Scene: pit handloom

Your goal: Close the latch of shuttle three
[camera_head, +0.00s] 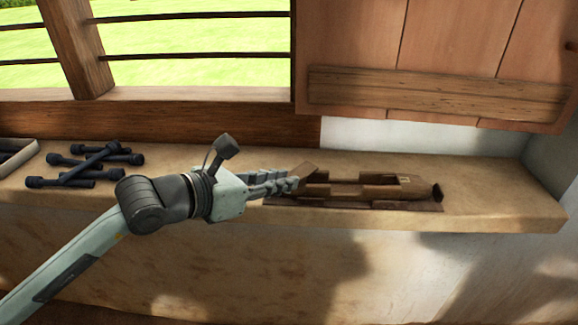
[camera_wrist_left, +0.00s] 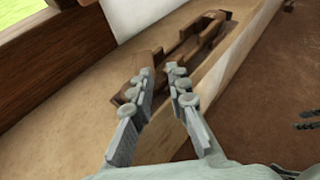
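The brown wooden shuttle (camera_head: 385,188) lies lengthwise on a dark flat board (camera_head: 420,206) on the ledge, its dark tip to the right. A flat brown piece, which looks like its latch (camera_head: 308,170), slants up at the shuttle's left end. My left gripper (camera_head: 297,182) is at that left end, partly in front of it. In the left wrist view the gripper's fingers (camera_wrist_left: 160,72) stand apart with a narrow gap and nothing clearly held between them. The shuttle (camera_wrist_left: 195,45) extends beyond the fingertips there. Whether they touch it I cannot tell.
Several dark bobbins (camera_head: 85,163) lie loosely on the ledge (camera_head: 490,190) at the left, beside a pale tray (camera_head: 30,150). A wooden shutter (camera_head: 440,60) hangs above the shuttle. The ledge's right end is clear.

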